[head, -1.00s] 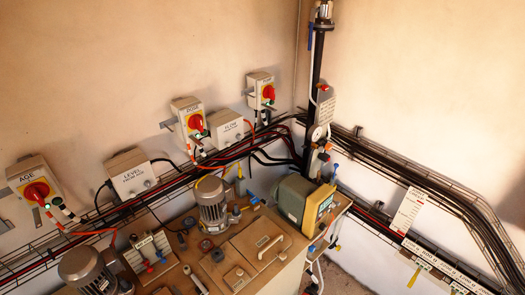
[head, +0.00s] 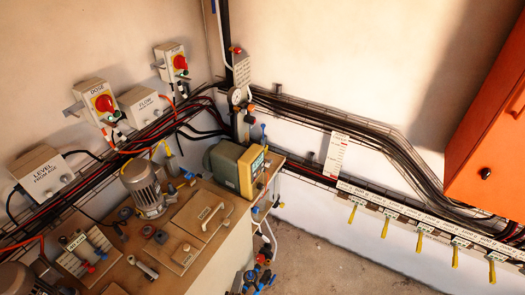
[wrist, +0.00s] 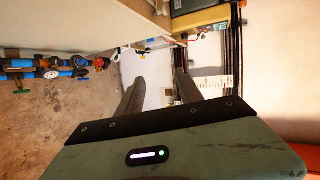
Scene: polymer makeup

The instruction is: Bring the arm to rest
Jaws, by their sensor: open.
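My gripper (wrist: 160,90) shows in the wrist view. Its two dark fingers stand apart with nothing between them, so it is open and empty. Behind the fingers are a pale wall and the concrete floor. The gripper does not show in the head view, and no part of my arm can be made out there.
A bench (head: 150,254) carries motors and a yellow-fronted pump (head: 236,168). Blue-fitted pipes (head: 258,278) stand by its right side; they also show in the wrist view (wrist: 50,70). An orange cabinet (head: 487,140) hangs at right above several yellow-handled valves (head: 420,243). Floor is partly clear.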

